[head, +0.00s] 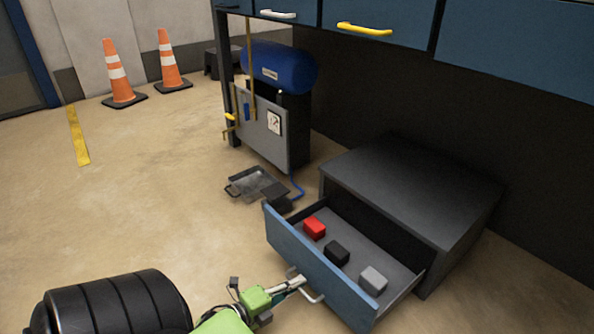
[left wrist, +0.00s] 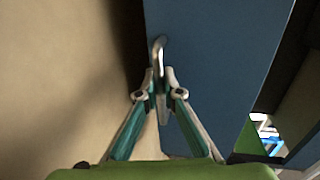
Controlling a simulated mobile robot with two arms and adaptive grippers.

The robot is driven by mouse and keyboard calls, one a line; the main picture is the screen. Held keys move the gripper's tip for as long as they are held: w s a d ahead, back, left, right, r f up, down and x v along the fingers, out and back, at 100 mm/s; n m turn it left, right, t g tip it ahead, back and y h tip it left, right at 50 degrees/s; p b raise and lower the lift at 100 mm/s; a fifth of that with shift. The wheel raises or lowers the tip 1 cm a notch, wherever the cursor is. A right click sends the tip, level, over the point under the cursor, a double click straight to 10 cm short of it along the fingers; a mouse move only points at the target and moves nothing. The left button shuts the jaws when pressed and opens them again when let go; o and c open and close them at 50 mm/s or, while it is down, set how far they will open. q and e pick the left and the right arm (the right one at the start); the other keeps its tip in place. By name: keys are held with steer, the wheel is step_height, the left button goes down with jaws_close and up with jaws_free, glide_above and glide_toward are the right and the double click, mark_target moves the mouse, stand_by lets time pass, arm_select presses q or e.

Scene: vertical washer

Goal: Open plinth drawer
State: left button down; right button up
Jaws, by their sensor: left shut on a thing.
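The plinth drawer (head: 318,272) is a blue-fronted drawer in a low dark grey plinth box (head: 415,185). It stands pulled well out toward me, its inside exposed. A red block (head: 314,228), a black block (head: 337,253) and a grey block (head: 372,281) lie in it. A pale bar handle (head: 312,295) is on the drawer front; it also shows in the left wrist view (left wrist: 157,50). My left gripper (head: 297,283), on a green wrist, is shut on the handle. In the left wrist view its fingertips (left wrist: 160,82) meet at the handle. My right gripper is not in view.
Blue cabinets with a yellow handle (head: 364,29) hang above. A blue tank (head: 278,67), a grey panel and a dark tray (head: 257,185) stand behind the drawer. Two orange cones (head: 117,75) are at the back left. The floor at left is mostly clear.

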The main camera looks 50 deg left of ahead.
arm_select(q)
steer(key=c, duration=2.2)
jaws_free()
steer(key=v, duration=1.2)
